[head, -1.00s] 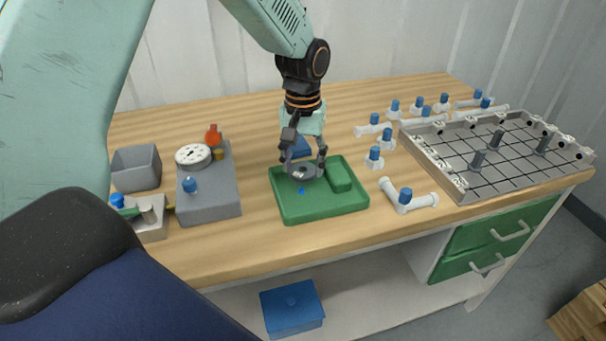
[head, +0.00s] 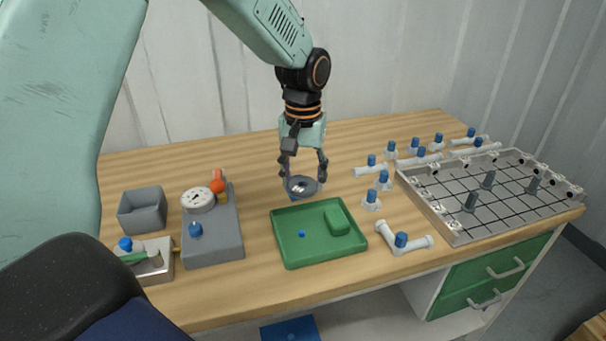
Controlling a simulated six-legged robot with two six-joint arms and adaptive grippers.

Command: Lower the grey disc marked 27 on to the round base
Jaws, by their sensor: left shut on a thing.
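The grey disc (head: 301,188) is held in my left gripper (head: 303,178), whose fingers point down and are shut on it. The disc has a paler middle with a dark centre. The mark 27 cannot be read. The disc shows just behind the far edge of the green tray (head: 283,245), in front of a small blue thing (head: 295,198) that it mostly hides. No round base can be told for sure. A round white piece with dark marks (head: 198,200) sits on a grey block (head: 213,240) to the left. My right gripper is not in view.
The tray holds a green block (head: 337,218) and a small blue dot. White pipe fittings with blue caps (head: 401,241) stand to the right, before a gridded grey frame (head: 460,236). An open grey box (head: 142,211) stands at left. The wood behind the tray is mostly clear.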

